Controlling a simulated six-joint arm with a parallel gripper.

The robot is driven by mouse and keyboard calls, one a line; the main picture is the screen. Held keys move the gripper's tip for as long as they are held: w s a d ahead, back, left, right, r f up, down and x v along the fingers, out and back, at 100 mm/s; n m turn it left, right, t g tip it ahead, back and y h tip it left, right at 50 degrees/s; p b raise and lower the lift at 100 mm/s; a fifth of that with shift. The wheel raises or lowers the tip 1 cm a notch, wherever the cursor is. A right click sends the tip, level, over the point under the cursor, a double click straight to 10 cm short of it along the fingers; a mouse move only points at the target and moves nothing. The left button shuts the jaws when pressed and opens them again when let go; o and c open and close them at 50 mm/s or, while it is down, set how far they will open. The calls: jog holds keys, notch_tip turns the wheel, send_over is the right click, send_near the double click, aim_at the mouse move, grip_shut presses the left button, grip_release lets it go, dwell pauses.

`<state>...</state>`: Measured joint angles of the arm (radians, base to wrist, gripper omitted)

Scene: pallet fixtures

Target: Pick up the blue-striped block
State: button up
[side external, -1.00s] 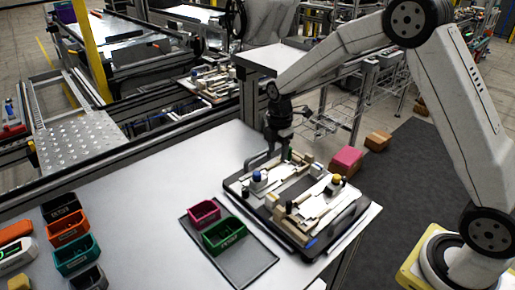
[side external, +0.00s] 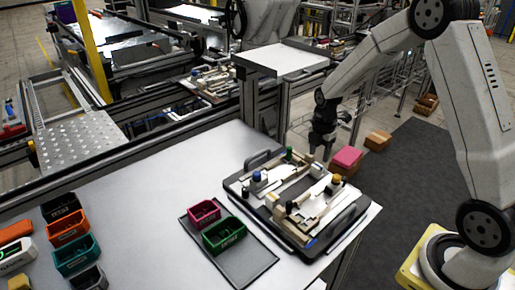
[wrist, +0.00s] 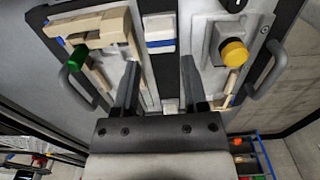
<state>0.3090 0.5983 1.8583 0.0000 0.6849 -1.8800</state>
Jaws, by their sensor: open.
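The blue-striped block (wrist: 159,34) is pale with a blue band across it. In the wrist view it lies on the pallet fixture (wrist: 203,92), ahead of and between my fingertips. My gripper (wrist: 160,62) is open, with nothing between its fingers. In the side view my gripper (side external: 324,152) hangs pointing down by the far right edge of the pallet fixture (side external: 255,211). I cannot clearly pick out the striped block in the side view.
A green knob (wrist: 76,57) and wooden pieces (wrist: 95,30) lie left of the block; a yellow knob (wrist: 234,52) stands right. Handles (wrist: 270,68) rise at the pallet's sides. Pink (side external: 203,213) and green (side external: 224,235) bins sit on a tray left of the pallet.

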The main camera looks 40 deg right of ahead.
aim_at(317, 165)
jog(key=shift+f, duration=0.25)
jog(key=shift+f, duration=2.6)
grip_shut()
jog(key=shift+r, duration=0.15)
